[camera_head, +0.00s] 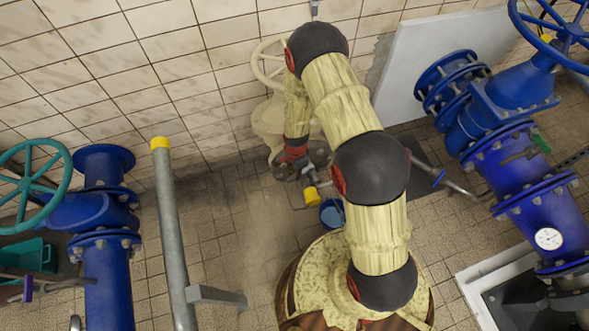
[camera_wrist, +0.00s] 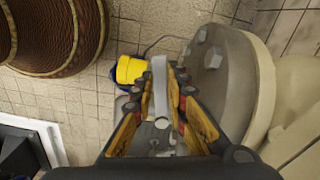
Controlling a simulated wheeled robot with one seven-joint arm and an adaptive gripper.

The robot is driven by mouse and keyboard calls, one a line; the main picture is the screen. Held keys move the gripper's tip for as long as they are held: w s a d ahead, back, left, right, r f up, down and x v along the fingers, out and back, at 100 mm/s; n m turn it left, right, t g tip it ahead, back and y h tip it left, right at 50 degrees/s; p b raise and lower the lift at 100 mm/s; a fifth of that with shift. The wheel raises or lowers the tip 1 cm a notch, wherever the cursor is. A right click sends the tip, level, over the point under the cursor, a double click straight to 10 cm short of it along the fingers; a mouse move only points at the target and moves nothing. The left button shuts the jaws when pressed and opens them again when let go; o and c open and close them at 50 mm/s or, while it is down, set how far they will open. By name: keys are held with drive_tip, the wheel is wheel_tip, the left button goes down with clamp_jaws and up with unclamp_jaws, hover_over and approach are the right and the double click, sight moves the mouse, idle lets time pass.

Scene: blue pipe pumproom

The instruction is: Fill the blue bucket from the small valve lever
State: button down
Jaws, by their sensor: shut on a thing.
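The blue bucket (camera_head: 332,212) stands on the floor beside my arm, low in the head view's middle. Part of it is hidden by my arm and by a yellow part. The yellow part (camera_head: 312,196) sits just left of the bucket and also shows in the wrist view (camera_wrist: 130,69), with a bit of blue behind it. My gripper (camera_wrist: 165,82) is shut on a light grey lever (camera_wrist: 159,74), which stands between its fingers. In the head view my gripper (camera_head: 308,178) is small, above the yellow part. Whether water runs cannot be seen.
A pale flanged valve body (camera_wrist: 245,85) is close right of my gripper in the wrist view. Large blue pipes (camera_head: 525,175) stand at the right. A grey rail post (camera_head: 172,230) with a yellow cap and a teal handwheel (camera_head: 62,190) are at the left.

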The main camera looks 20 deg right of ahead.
drive_tip(key=shift+s, duration=0.15)
drive_tip(key=c, duration=1.8)
unclamp_jaws()
drive_tip(key=shift+o, duration=0.2)
wheel_tip(320, 180, up, 12)
